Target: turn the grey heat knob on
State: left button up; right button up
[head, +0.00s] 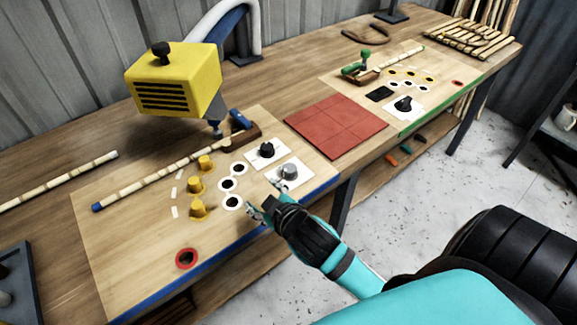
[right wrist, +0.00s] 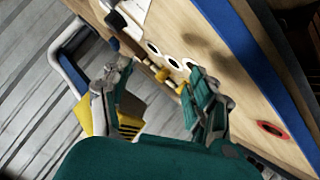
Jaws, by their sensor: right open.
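The grey knob (head: 289,171) sits on a white square plate near the blue front edge of the near wooden board (head: 130,245). A black knob (head: 267,149) on a similar plate stands just behind it. My right gripper (head: 264,199) is open and empty, just in front and left of the grey knob in the head view. One fingertip is close to the knob's plate; I cannot tell whether it touches. In the right wrist view the spread fingers (right wrist: 160,70) have nothing between them. A white plate (right wrist: 136,9) shows there at the top, but the grey knob cannot be made out. My left gripper is not in view.
A yellow heater head (head: 175,82) overhangs the board. Yellow pegs (head: 197,185), white-ringed holes (head: 232,202), a red-ringed hole (head: 186,258) and a rattan rod (head: 160,172) lie left of my gripper. A red tiled mat (head: 335,125) is farther right.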

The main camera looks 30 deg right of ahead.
jog(key=w+a+r+n+t+y, duration=0.2)
jog(key=w+a+r+n+t, duration=0.15)
jog(key=r, duration=0.45)
jog(key=w+a+r+n+t+y, duration=0.25)
jog(key=w+r+n+t, duration=0.2)
jog(key=r, duration=0.25)
jog(key=s+a+r+n+g+y, duration=0.1)
jog(key=a+r+n+g+y, duration=0.4)
jog(key=n+y, duration=0.45)
jog(key=s+a+r+n+g+y, duration=0.1)
jog(key=a+r+n+g+y, duration=0.2)
jog(key=a+n+g+y, duration=0.7)
jog(key=n+g+h, duration=0.5)
jog(key=n+h, duration=0.8)
jog(key=h, duration=1)
send_over(289, 167)
notch_tip(289, 167, down, 10)
notch_tip(289, 167, down, 17)
jog(key=p, duration=0.3)
jog(key=shift+f, duration=0.2)
jog(key=c, duration=1.1)
